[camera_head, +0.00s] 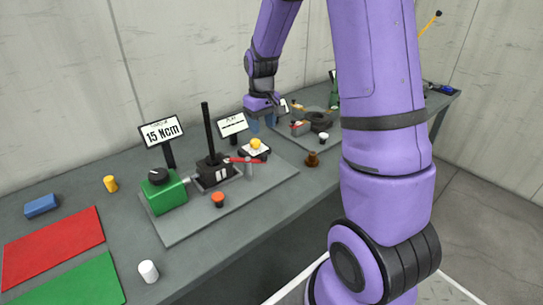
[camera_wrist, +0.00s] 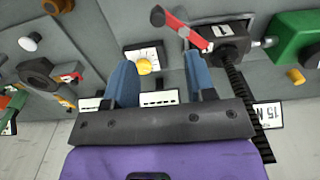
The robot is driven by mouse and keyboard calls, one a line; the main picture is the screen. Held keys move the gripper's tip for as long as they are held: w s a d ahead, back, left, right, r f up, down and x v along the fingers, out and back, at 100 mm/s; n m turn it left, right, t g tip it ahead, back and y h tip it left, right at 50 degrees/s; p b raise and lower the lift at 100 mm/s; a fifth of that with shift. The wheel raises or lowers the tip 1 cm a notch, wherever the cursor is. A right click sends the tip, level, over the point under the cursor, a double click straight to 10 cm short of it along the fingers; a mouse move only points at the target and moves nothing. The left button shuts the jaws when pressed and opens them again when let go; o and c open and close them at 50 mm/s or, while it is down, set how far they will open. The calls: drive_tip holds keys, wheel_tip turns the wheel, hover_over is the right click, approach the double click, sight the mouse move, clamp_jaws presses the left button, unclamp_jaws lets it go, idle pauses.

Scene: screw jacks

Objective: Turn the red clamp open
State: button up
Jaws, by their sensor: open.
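The red clamp (camera_head: 242,160) is a flat red lever beside a black block (camera_head: 213,170) with a tall black post, on a grey plate. In the wrist view the red lever (camera_wrist: 184,29) lies at the upper middle, beyond my right-hand fingertip. My gripper (camera_head: 262,123) hangs over the bench behind the clamp, with blue fingers. In the wrist view my gripper (camera_wrist: 158,60) is open with nothing between its fingers. I see no contact with the lever. A yellow knob on a white dial (camera_head: 255,145) sits beside the clamp and shows between the fingers in the wrist view.
A green box with a black knob (camera_head: 165,190) and a "15 Ncm" sign (camera_head: 162,130) stand left of the clamp. An orange knob (camera_head: 218,199) is in front. A second plate with a black ring (camera_head: 319,120) lies right. Red (camera_head: 52,248) and green mats lie far left.

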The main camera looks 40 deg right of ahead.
sight(264, 154)
drive_tip(key=shift+d+f, duration=0.15)
drive_tip(key=shift+f, duration=0.45)
wheel_tip(264, 154, down, 10)
drive_tip(key=c, duration=0.9)
